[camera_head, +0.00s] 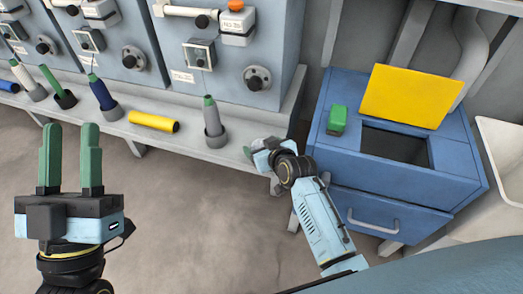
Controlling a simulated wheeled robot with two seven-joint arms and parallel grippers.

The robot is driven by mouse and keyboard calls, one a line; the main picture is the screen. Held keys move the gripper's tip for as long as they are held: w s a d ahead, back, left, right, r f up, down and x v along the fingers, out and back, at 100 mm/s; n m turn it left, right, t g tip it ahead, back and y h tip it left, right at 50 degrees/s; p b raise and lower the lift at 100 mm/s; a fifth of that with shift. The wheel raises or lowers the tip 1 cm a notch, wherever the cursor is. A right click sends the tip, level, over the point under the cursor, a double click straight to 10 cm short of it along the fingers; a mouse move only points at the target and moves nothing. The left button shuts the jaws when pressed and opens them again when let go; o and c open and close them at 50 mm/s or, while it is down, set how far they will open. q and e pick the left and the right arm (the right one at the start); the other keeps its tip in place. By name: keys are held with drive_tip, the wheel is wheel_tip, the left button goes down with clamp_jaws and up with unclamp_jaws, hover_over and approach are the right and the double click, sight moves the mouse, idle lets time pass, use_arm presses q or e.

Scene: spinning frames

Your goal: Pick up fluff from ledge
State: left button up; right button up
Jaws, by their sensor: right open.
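The ledge (180,143) is a long grey shelf along the front of the spinning machines. A small pale grey clump, which looks like the fluff (262,143), is at the right end of the ledge. My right gripper (251,151) is right at this clump, with a green fingertip showing at its left. The gripper partly covers the clump, and I cannot tell whether it touches it. The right jaws are open. My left gripper (71,150) is in the lower left, in front of the ledge, with its two green fingers apart and nothing between them.
Bobbins stand on the ledge, including a grey one with a green tip (213,120) left of my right gripper. A yellow tube (153,122) lies there too. A blue cabinet (345,165) with an open hatch, yellow lid (410,95) and green block (337,118) stands right.

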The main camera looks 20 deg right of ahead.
drive_tip(key=shift+w, duration=0.15)
drive_tip(key=c, duration=1)
